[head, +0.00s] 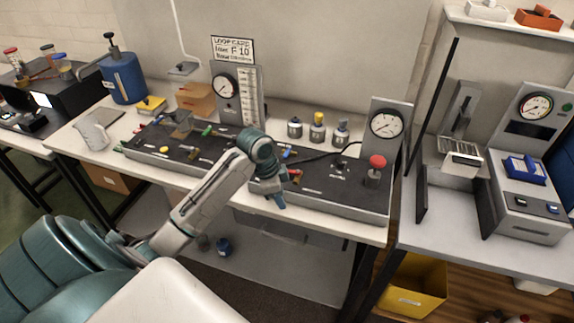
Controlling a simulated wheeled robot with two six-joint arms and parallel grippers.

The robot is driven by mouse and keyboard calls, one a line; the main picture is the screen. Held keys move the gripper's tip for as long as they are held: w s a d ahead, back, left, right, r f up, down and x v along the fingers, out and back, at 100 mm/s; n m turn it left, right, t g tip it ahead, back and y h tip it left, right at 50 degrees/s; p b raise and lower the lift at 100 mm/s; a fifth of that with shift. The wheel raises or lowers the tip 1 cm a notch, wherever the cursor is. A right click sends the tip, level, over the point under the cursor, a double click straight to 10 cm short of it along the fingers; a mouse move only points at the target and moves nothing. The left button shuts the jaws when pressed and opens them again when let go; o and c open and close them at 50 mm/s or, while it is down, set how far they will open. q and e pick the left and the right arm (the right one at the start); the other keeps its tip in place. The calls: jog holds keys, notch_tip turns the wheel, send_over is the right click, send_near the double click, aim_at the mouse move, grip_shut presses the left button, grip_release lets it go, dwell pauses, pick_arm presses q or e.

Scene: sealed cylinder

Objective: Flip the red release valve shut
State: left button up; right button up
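A black-topped console (330,182) lies along the table, with small coloured levers and fittings on it. A small red handle (295,174), which looks like the red release valve, shows just right of my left gripper and is partly hidden by it. I cannot tell which way it is turned. My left gripper (279,200) points down over the front edge of the console, close beside the red handle. Whether they touch, and whether the fingers are open or shut, is not clear. My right gripper is out of view.
A red-topped knob (376,162) stands at the console's right end, before a round gauge (387,124). Another gauge (225,87) stands behind. Several small bottles (317,130) are at the back. A blue canister (122,78) and a clear jug (92,133) stand left.

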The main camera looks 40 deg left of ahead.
aim_at(290, 171)
pick_arm(q)
jog(key=w+a+r+m+h, duration=0.1)
jog(key=w+a+r, duration=0.25)
jog(key=r, duration=0.25)
jog(key=w+a+r+m, duration=0.1)
jog(key=w+a+r, duration=0.25)
jog(key=r, duration=0.25)
jog(key=shift+h, duration=0.3)
jog(key=p+x, duration=0.3)
jog(key=x, duration=0.6)
jog(key=shift+a+f, duration=0.15)
jog(key=shift+f, duration=0.15)
jog(key=shift+w+f+p, duration=0.15)
jog(key=shift+f+p, duration=0.2)
jog(key=shift+f, duration=0.25)
